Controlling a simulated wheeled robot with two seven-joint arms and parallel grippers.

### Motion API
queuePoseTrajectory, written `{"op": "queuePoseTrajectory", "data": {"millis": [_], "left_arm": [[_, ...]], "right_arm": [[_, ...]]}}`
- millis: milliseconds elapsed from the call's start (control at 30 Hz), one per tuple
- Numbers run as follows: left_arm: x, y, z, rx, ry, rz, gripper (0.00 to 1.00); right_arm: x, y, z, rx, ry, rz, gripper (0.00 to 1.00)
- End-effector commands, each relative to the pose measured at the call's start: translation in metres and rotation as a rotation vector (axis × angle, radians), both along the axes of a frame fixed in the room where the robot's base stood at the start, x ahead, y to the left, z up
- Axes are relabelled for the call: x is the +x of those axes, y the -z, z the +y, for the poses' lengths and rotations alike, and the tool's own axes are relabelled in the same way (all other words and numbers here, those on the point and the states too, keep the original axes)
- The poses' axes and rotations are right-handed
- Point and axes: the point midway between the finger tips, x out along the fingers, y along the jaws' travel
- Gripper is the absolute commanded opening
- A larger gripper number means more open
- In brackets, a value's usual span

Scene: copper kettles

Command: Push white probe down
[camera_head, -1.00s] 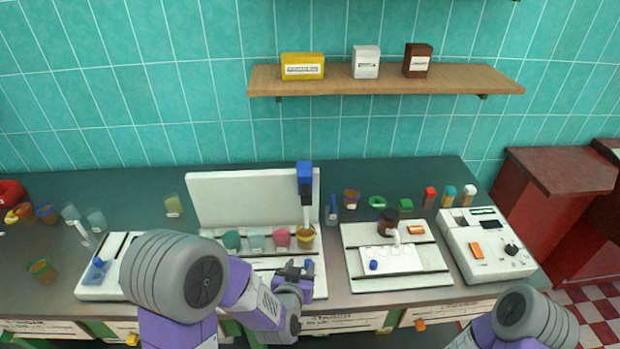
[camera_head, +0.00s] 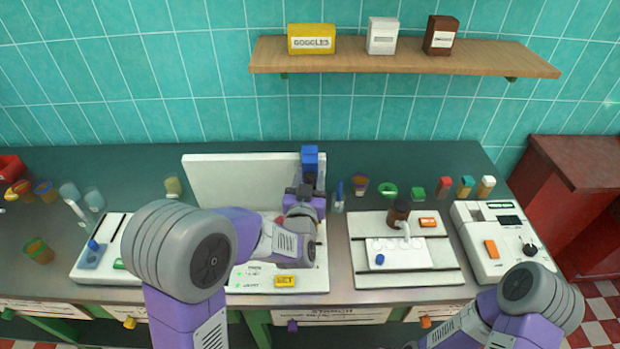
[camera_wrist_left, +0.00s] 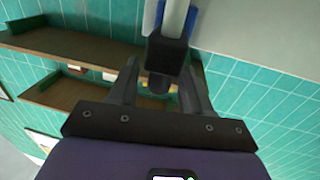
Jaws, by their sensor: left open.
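The white probe shows in the left wrist view as a pale rod (camera_wrist_left: 176,16) with a blue part beside it and a black block (camera_wrist_left: 166,52) at its end. In the head view its blue upper housing (camera_head: 309,158) stands at the right edge of the upright white panel (camera_head: 235,178), and the rod is hidden behind my gripper. My left gripper (camera_head: 303,190) is just below the blue housing. In the left wrist view its open fingers (camera_wrist_left: 160,88) lie on either side of the block; I cannot tell whether they touch it. My right gripper is out of view.
The white base (camera_head: 310,283) of the panel has a yellow key (camera_head: 285,281). To its right are a white stand (camera_head: 375,278) with a brown bottle (camera_head: 399,213) and a white instrument (camera_head: 500,262). Small containers line the counter's back. A wooden shelf (camera_head: 400,65) hangs above.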

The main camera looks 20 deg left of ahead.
Motion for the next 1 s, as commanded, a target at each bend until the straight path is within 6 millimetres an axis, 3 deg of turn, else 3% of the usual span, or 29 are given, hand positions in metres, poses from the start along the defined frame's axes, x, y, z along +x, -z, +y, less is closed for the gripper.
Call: {"op": "queuePoseTrajectory", "data": {"millis": [233,567,833,1000], "left_arm": [[0.001,0.000,0.000,0.000,0.000,0.001,0.48],[0.001,0.000,0.000,0.000,0.001,0.001,0.00],[0.001,0.001,0.000,0.000,0.001,0.001,0.00],[0.001,0.013,0.000,0.000,0.001,0.001,0.00]], "right_arm": [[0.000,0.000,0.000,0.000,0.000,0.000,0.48],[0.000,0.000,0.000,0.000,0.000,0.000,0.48],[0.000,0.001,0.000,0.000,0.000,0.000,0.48],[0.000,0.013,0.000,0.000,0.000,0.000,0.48]]}}
